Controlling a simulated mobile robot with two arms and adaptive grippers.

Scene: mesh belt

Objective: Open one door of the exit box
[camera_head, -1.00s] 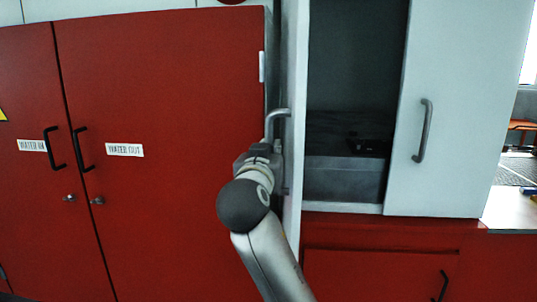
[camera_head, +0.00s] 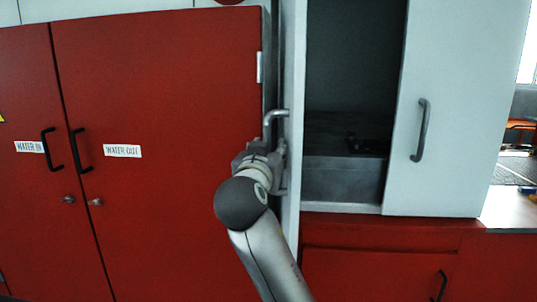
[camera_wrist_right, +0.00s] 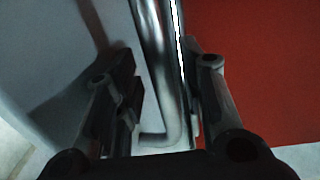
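The exit box is the white cabinet with a dark interior. Its left door (camera_head: 292,180) stands swung open and shows almost edge-on. Its right door (camera_head: 455,110) is shut and has a grey bar handle (camera_head: 422,130). The left door's bent metal handle (camera_head: 274,116) sticks out to the left. My right gripper (camera_head: 280,160) is at this handle, partly hidden by my wrist. In the right wrist view, the handle (camera_wrist_right: 162,85) runs between my right gripper's fingers (camera_wrist_right: 165,100), with a gap on its left side. The fingers look open around it. My left gripper is out of view.
Red cabinet doors (camera_head: 165,200) with black handles stand close to the left of my right arm. A red drawer front (camera_head: 375,272) lies below the box. A pale counter (camera_head: 510,208) is at the right. The box opening is unobstructed.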

